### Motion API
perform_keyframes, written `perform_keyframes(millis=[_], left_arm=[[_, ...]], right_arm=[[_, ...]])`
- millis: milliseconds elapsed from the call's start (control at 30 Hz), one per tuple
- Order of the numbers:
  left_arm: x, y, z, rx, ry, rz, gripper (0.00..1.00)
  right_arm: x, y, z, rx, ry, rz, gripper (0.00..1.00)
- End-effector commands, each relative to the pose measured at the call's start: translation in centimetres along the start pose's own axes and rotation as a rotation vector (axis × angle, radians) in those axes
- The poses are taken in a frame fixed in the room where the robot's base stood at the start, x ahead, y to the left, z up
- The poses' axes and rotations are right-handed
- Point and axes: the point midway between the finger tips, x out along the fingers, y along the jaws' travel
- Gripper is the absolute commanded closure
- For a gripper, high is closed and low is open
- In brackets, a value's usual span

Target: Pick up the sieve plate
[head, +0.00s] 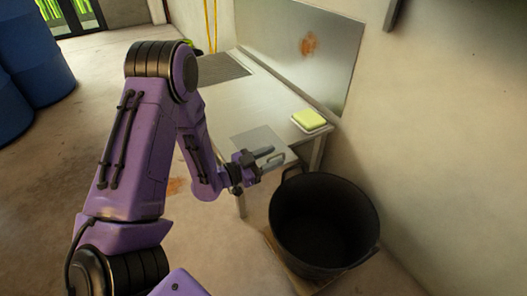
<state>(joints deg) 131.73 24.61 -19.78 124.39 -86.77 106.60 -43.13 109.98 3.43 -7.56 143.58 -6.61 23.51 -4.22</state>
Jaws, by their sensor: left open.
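A thin, flat grey plate (258,138), which looks like the sieve plate, lies at the near corner of the light metal table (275,105). Holes in it are too small to make out. My left gripper (273,156) is open at the plate's near edge, with its fingers pointing right. The gripper and wrist hide part of that edge, and I cannot tell whether they touch it. Nothing shows held between the fingers. My right gripper is not in view.
A black bucket (325,222) stands below the table's near end. A yellow sponge (309,119) sits in a pale dish on the table. A darker grey panel (222,69) lies at the far end. A metal backboard (300,55) and wall bound the right side. Blue barrels (35,50) stand far left.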

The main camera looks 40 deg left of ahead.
Motion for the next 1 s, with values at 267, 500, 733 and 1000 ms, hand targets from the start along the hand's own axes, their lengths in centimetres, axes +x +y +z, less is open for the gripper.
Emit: perform_keyframes(millis=[267,500,733,1000], left_arm=[[4.0,0.1,0.2,0.002,0.001,0.004,0.58],[4.1,0.1,0.1,0.000,0.000,0.004,0.74],[4.1,0.1,0.1,0.001,0.001,0.004,1.00],[4.1,0.0,0.1,0.002,0.001,0.003,1.00]], right_arm=[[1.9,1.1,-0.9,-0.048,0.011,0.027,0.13],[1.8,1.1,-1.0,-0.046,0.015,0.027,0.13],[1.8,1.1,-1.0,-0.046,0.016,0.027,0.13],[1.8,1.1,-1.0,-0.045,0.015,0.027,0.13]])
